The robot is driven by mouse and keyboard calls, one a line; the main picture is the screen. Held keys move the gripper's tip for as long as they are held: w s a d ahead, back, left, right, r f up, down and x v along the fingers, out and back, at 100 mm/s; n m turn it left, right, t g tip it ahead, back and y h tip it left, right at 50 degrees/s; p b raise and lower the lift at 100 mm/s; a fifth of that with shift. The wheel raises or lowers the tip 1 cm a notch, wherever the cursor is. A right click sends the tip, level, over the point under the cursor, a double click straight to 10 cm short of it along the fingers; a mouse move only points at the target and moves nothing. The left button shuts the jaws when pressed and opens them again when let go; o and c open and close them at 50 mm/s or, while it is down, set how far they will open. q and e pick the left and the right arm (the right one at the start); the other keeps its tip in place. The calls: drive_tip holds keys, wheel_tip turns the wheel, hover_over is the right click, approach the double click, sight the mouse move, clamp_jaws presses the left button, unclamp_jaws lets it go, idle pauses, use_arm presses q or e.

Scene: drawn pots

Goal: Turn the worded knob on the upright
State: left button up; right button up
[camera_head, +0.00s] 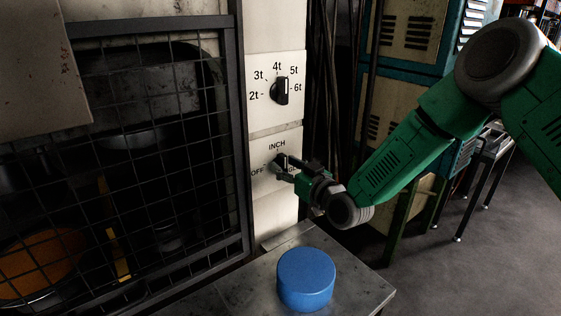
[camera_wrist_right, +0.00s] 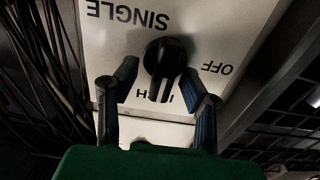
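The worded knob (camera_head: 281,159) is black and sits on a white plate (camera_head: 262,187) on the upright, marked OFF, INCH and SINGLE. In the right wrist view the knob (camera_wrist_right: 163,55) appears upside down, with its ridge toward INCH and covering part of that word. My right gripper (camera_head: 285,169) is at the knob and partly hides it and the word SINGLE. In the wrist view its two fingers (camera_wrist_right: 162,86) are spread on either side of the knob's ridge. I cannot tell whether they touch it. My left gripper is not in view.
A second black knob (camera_head: 280,91) with tonnage marks is above on the same upright. A dark mesh guard (camera_head: 140,150) stands to the left. A blue cylinder (camera_head: 306,279) sits on a metal table (camera_head: 348,272) below. Hanging cables (camera_head: 318,90) run right of the upright.

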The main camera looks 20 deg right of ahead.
drive_tip(key=shift+w+d, duration=0.2)
drive_tip(key=shift+w, duration=0.35)
drive_tip(key=shift+a, duration=0.5)
drive_tip(key=shift+a+r, duration=0.1)
drive_tip(key=shift+a, duration=0.25)
clamp_jaws()
drive_tip(key=shift+d, duration=0.45)
drive_tip(key=shift+a, duration=0.2)
drive_tip(key=shift+m+b, duration=0.35)
drive_tip(key=shift+m, duration=0.15)
drive_tip(key=shift+d+f+m+b, duration=0.25)
drive_tip(key=shift+m+b, duration=0.55)
drive_tip(key=shift+m, duration=0.2)
drive_tip(key=m+b, duration=0.1)
drive_tip(key=m, duration=0.1)
drive_tip(key=m+b, duration=0.2)
drive_tip(key=shift+w+d+f+m, duration=0.1)
drive_tip(key=shift+d+f+m, duration=0.05)
drive_tip(key=shift+m, duration=0.15)
drive_tip(key=m+b, duration=0.3)
drive_tip(key=shift+d+f+m, duration=0.1)
drive_tip(key=shift+f+m, duration=0.1)
drive_tip(key=shift+m, duration=0.1)
use_arm(q)
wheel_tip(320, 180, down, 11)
drive_tip(key=b, duration=0.2)
drive_tip(key=shift+b, duration=0.4)
use_arm(e)
drive_tip(key=shift+f+m, duration=0.1)
drive_tip(key=shift+m, duration=1.8)
